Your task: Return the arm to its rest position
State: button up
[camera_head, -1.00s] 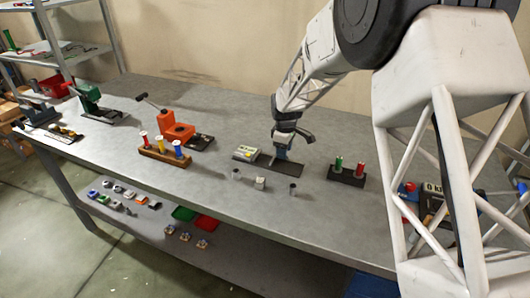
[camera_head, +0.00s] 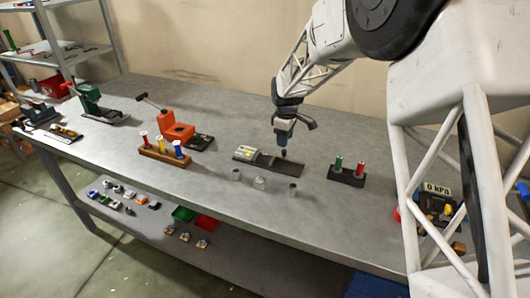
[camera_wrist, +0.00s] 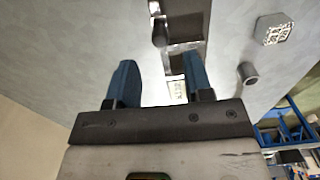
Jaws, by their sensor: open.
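My gripper (camera_head: 284,146) hangs pointing down over a flat dark strip (camera_head: 290,168) on the grey table. In the wrist view its two blue fingers (camera_wrist: 160,82) are spread apart with nothing between them. A small dark knob (camera_wrist: 160,36) on the strip shows beyond the fingertips. I cannot tell the exact height of the fingertips above it. My white arm reaches in from the upper right.
Small grey cylinders (camera_head: 292,189) and a pale block (camera_head: 259,183) stand in front of the strip. A black holder with green and red pieces (camera_head: 347,175) is to its right. An orange device (camera_head: 178,131) and a wooden rack (camera_head: 164,156) are to its left.

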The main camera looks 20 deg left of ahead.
jog(key=shift+r, duration=0.15)
dwell(0.4)
jog(key=shift+d+r, duration=0.35)
jog(key=shift+d, duration=0.05)
jog(key=s+d+r+m, duration=0.3)
jog(key=s+d+r, duration=0.2)
jog(key=d, duration=0.4)
jog(key=s+d+r+m+t, duration=0.1)
jog(key=s+d+r+m, duration=0.2)
jog(key=s+d+r, duration=0.45)
jog(key=s+d+r+m, duration=0.2)
jog(key=s+d+r, duration=0.1)
jog(key=d, duration=0.7)
jog(key=s+d+m, duration=0.3)
jog(key=s+d, duration=0.3)
jog(key=s, duration=0.3)
jog(key=s+d+m+t, duration=0.1)
jog(key=s+d+m, duration=0.2)
jog(key=s+d, duration=0.3)
jog(key=s+d+m, duration=0.4)
jog(key=s+d, duration=0.2)
jog(key=s, duration=0.7)
jog(key=shift+t, duration=0.3)
